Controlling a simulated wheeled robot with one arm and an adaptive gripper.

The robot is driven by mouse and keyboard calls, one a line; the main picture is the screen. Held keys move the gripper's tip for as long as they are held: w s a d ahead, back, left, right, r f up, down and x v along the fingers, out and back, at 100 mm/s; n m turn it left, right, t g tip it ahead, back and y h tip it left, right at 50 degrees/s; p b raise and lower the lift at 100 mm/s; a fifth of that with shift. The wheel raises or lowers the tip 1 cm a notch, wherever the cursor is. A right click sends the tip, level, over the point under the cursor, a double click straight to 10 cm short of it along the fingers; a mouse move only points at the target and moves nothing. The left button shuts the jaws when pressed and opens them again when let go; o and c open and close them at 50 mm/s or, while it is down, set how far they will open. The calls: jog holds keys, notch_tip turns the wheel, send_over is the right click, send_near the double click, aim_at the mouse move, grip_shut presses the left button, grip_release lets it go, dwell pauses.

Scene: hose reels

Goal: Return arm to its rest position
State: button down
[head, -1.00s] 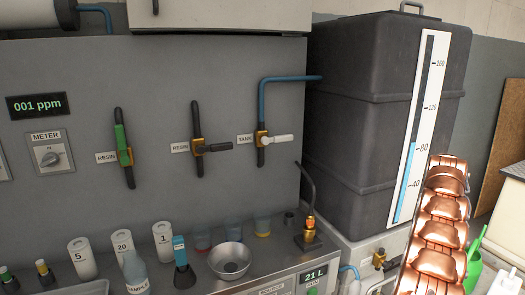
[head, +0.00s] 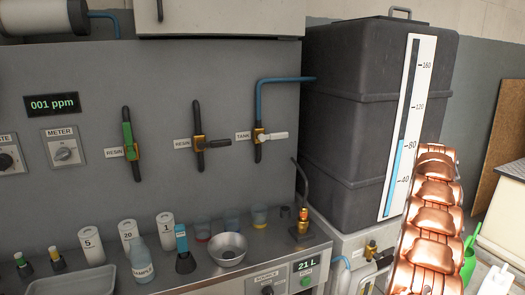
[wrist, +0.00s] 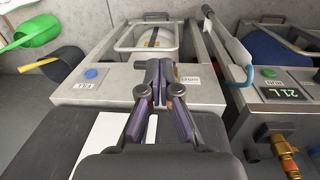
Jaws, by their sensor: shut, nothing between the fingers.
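My gripper (wrist: 158,97) shows in the wrist view with its two purple-grey fingers together and nothing between them. It hangs above a grey metal unit with a blue button and a label. In the head view my copper-coloured segmented arm (head: 432,225) rises at the lower right, in front of the dark tank (head: 345,110) and its level gauge (head: 408,125). The gripper itself is not visible in the head view.
A metal bench holds white numbered canisters (head: 128,235), a sample bottle (head: 141,258) and a steel bowl (head: 228,248). Valves with levers (head: 258,136) are on the grey panel.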

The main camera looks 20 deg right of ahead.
jog(key=s+a+r+p, duration=0.15)
jog(key=a+r, duration=0.35)
jog(key=a, duration=0.7)
jog(key=a+r+y+p, duration=0.15)
jog(key=a+r, duration=0.35)
jog(key=a, duration=0.6)
jog(key=s+a+r+h+p, duration=0.15)
jog(key=a+r, duration=0.25)
jog(key=a, duration=0.8)
jog(key=s+a+r+g+y+p, duration=0.1)
jog(key=s+a+r+p, duration=0.15)
jog(key=s+a, duration=1.05)
jog(key=s+a+f+p, duration=0.1)
jog(key=s+a, duration=0.2)
jog(key=s, duration=0.4)
jog(key=s+a+f+g+p, duration=0.1)
jog(key=s+a+f+p, duration=0.1)
jog(key=s, duration=0.4)
jog(key=shift+s+a+f+m, duration=0.2)
jog(key=shift+s+a+m, duration=0.15)
jog(key=shift+a, duration=0.45)
